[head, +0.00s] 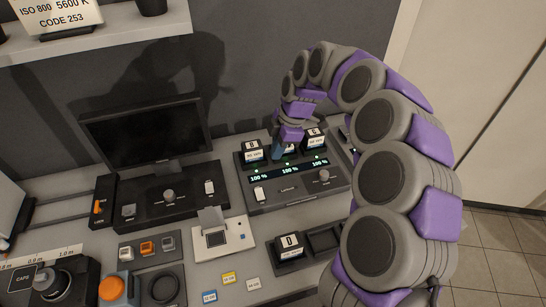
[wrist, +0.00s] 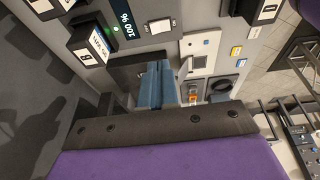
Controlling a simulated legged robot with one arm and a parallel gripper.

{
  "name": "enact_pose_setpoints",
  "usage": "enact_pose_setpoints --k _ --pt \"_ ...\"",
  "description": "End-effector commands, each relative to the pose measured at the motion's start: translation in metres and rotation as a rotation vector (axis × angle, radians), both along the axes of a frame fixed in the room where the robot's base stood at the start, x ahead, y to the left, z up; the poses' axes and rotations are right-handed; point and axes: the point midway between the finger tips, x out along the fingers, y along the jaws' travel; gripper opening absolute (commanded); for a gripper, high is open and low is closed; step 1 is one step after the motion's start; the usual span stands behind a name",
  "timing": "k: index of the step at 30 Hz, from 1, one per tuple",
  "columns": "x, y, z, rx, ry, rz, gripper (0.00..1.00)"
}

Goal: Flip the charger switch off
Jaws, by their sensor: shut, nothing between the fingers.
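The charger (head: 286,199) is a dark grey box on the bench, with batteries (head: 253,153) seated at its back and a lit display strip reading 100 % in three places. A small white switch (head: 259,193) sits on its front left face; it also shows in the wrist view (wrist: 160,26). Whether the switch is on or off is too small to tell. My gripper (head: 277,153) is shut and empty, with blue fingers above the back of the charger between batteries. In the wrist view the fingers (wrist: 157,88) are together, apart from the switch.
A dark console (head: 167,205) with a knob and monitor (head: 147,133) stands left of the charger. A white plate with a raised cover (head: 222,240) and a loose battery (head: 289,247) lie in front. A knob (head: 324,176) is on the charger's right. A shelf (head: 100,35) hangs upper left.

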Motion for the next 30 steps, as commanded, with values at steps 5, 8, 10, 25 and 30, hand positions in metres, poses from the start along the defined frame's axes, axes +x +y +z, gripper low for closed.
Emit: enact_pose_setpoints --k 5,8,10,25,30 --pt "0.000 -0.001 0.004 0.000 0.001 0.000 0.00" --pt "0.000 -0.001 0.003 -0.001 0.002 0.001 0.00" --pt "0.000 -0.001 0.003 -0.001 0.002 0.001 0.00" --pt "0.000 0.020 -0.025 0.003 -0.005 0.001 0.00" --pt "0.000 0.020 -0.023 0.005 -0.006 0.001 0.00"
